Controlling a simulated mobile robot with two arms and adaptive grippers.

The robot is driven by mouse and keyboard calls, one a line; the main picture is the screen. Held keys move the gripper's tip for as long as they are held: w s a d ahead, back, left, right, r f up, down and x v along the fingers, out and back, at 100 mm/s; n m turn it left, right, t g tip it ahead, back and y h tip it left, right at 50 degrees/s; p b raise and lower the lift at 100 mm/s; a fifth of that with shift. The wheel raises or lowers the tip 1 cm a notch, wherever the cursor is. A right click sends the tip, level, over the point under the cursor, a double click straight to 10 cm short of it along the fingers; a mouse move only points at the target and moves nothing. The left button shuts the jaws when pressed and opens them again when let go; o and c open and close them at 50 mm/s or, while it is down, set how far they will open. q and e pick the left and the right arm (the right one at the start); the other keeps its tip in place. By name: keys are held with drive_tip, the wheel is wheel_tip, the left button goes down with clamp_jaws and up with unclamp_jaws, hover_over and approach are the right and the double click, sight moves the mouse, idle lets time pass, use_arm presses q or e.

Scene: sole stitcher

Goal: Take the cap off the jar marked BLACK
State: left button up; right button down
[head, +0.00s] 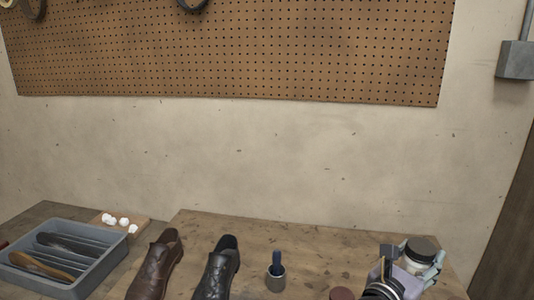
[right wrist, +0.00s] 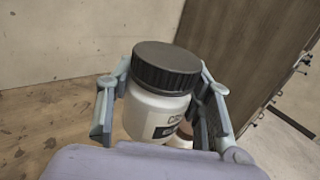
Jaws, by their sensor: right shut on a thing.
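A white jar with a black ribbed cap (right wrist: 166,66) fills the middle of the right wrist view. Its cap sits on the jar body (right wrist: 157,112). A dark label on the body (right wrist: 163,131) is only partly visible and I cannot read its whole word. My right gripper (right wrist: 163,95) is shut on this jar, with a finger on each side of it. In the head view the same jar's dark cap (head: 421,247) shows at the lower right, between the fingers of my right gripper (head: 420,268). I cannot tell whether the jar touches the bench. My left gripper is out of view.
A dark red round top (head: 342,294) shows at the bottom edge, left of my right arm. A small cup (head: 275,281) with a blue-handled tool, a black shoe (head: 217,275), a brown shoe (head: 155,272) and a grey divided tray (head: 106,262) stand further left on the bench (head: 320,246).

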drive_tip(key=s+a+f+n+t+y, duration=0.7)
drive_tip(key=s+a+f+n+y, duration=0.3)
drive_tip(key=s+a+f+y, duration=0.2)
drive_tip(key=shift+s+a+y, duration=0.75)
drive_tip(key=shift+s+y, duration=0.25)
drive_tip(key=shift+y, duration=0.1)
drive_tip(key=shift+n, duration=0.3)
